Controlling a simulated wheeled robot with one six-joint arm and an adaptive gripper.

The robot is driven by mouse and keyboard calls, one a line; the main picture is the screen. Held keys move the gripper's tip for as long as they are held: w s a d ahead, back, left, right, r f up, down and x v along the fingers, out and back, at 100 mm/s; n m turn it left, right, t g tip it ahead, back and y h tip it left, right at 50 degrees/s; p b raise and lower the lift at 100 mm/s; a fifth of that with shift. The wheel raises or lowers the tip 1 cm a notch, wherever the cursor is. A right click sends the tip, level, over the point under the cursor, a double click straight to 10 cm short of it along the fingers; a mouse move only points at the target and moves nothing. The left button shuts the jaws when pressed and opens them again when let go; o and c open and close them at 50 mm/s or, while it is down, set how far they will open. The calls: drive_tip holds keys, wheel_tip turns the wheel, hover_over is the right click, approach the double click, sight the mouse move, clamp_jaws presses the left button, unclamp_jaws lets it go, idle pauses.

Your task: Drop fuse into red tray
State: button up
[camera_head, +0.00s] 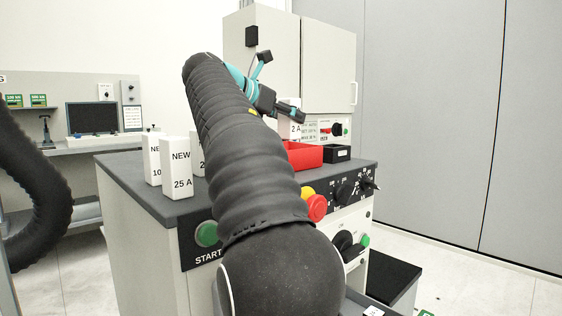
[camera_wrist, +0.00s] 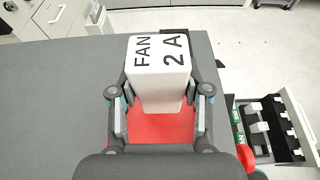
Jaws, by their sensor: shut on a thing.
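My gripper (camera_head: 290,112) is shut on a white block-shaped fuse marked "FAN 2 A" (camera_wrist: 160,62). In the wrist view the two fingers of my gripper (camera_wrist: 160,110) press its sides. The fuse also shows in the head view (camera_head: 296,131), held upright below the fingers and partly hidden. The red tray (camera_head: 306,155) stands on the dark bench top, directly under or very near the fuse. In the wrist view, red tray floor (camera_wrist: 160,132) shows beneath the fuse. I cannot tell the gap between them.
A small black tray (camera_head: 337,153) stands right of the red tray. White blocks marked "NEW" (camera_head: 182,170) stand at the bench's left. A tall grey cabinet (camera_head: 328,65) rises behind. The bench front carries a red knob (camera_head: 317,208) and a green button (camera_head: 206,234).

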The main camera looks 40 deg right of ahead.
drive_tip(key=o, duration=1.3)
drive_tip(key=v, duration=1.2)
